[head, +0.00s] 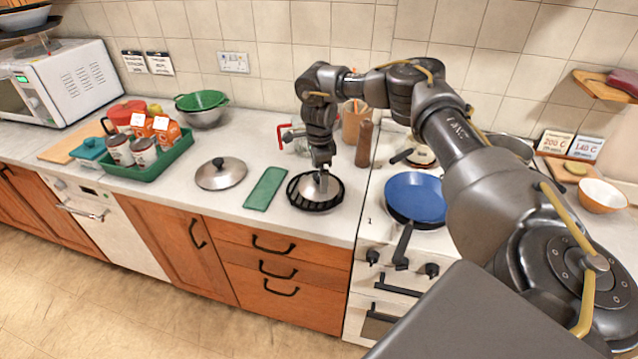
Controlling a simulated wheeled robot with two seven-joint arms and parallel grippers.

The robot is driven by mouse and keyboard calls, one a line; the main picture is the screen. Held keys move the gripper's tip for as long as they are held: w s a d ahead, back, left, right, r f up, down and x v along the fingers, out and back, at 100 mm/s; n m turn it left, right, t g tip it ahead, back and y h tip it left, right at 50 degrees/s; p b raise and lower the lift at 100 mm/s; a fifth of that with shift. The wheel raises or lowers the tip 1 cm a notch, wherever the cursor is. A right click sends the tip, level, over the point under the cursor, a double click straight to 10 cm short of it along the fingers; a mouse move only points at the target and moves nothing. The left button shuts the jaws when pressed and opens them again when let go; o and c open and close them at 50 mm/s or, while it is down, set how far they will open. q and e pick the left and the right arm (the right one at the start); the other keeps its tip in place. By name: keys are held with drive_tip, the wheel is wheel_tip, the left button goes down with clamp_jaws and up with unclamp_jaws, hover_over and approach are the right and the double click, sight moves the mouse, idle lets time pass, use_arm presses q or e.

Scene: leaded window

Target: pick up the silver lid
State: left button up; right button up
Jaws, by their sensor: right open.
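The silver lid (221,176) lies flat on the worktop, with a black knob on top, left of the green mat. It is fully visible and nothing touches it. My right gripper (321,178) points down over a round black ribbed item (303,204) with a silvery centre, to the right of the lid and the mat. The gripper is open and well apart from the lid. I cannot tell whether its fingertips touch the round item. My left gripper is not in view.
A green mat (265,189) lies between the lid and my right gripper. A green tray (150,172) with jars and cartons stands left of the lid. A colander in a bowl (202,117) is behind it. A wooden mill (364,144) and blue pan (414,195) stand right.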

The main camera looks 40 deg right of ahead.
sight(309, 187)
drive_tip(key=shift+w+f, duration=0.1)
drive_tip(key=shift+f, duration=1.4)
drive_tip(key=shift+c, duration=0.4)
